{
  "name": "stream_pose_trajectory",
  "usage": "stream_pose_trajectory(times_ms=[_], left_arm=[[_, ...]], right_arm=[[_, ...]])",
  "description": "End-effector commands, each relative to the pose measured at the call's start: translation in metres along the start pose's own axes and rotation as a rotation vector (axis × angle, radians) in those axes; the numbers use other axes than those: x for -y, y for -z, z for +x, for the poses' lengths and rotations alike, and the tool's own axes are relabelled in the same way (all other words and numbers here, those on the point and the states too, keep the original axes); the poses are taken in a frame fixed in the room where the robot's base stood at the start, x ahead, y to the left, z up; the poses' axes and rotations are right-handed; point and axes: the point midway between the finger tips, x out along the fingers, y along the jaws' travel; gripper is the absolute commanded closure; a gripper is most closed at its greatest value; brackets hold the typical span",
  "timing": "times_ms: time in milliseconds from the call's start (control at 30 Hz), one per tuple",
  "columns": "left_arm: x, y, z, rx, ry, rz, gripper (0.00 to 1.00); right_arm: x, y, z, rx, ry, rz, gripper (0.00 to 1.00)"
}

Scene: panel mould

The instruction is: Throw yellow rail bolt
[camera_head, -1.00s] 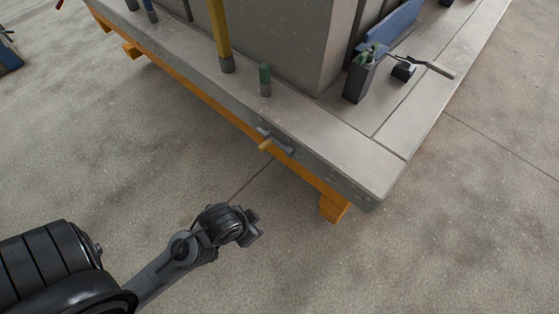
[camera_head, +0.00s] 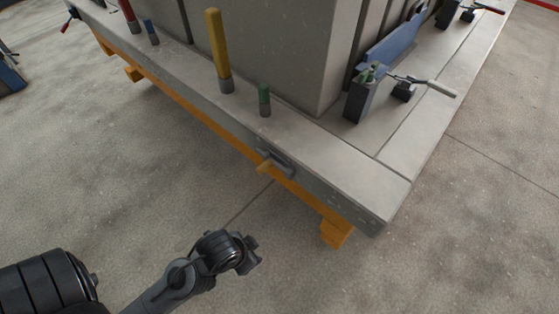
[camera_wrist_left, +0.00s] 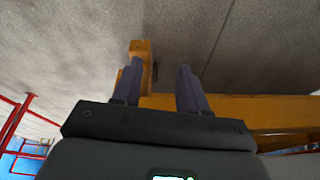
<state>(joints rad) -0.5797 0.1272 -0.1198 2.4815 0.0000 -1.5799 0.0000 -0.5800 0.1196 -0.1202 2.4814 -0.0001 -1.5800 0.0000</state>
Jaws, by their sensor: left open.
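The yellow rail bolt (camera_head: 265,166) shows as a small yellow handle in a grey bracket (camera_head: 279,162) on the near side face of the concrete mould bed, just above the orange rail. My left gripper (camera_head: 251,256) is below the bolt in the head view, over the floor, apart from it. In the left wrist view my left gripper (camera_wrist_left: 160,82) has its two dark fingers spread and nothing between them. An orange block and beam (camera_wrist_left: 225,106) lie behind the fingers; I cannot pick out the bolt there. My right gripper is not in view.
A tall yellow post (camera_head: 217,50) and a short green-topped post (camera_head: 264,100) stand on the bed's ledge. Clamps with levers (camera_head: 425,84) sit on the right ledge. An orange foot (camera_head: 335,234) sticks out under the near corner. The floor around my arm is clear.

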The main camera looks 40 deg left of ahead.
Motion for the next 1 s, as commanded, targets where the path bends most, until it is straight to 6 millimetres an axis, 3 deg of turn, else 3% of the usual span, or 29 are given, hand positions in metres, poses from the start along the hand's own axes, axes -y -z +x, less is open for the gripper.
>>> stream_pose_trajectory(times_ms=[333,433,567,767,1000], left_arm=[[-0.001,0.000,0.001,0.001,-0.002,-0.002,0.57],[-0.003,0.000,0.001,0.001,-0.009,-0.009,0.53],[-0.002,0.010,0.001,-0.052,-0.007,-0.005,0.53],[0.003,0.055,0.002,-0.301,0.003,-0.024,0.53],[0.033,0.116,-0.004,-0.728,0.085,-0.053,0.53]], right_arm=[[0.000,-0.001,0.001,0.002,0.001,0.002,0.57],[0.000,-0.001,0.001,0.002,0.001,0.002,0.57],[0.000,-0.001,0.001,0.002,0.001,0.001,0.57],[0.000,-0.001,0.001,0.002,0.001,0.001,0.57],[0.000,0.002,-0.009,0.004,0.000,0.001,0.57]])
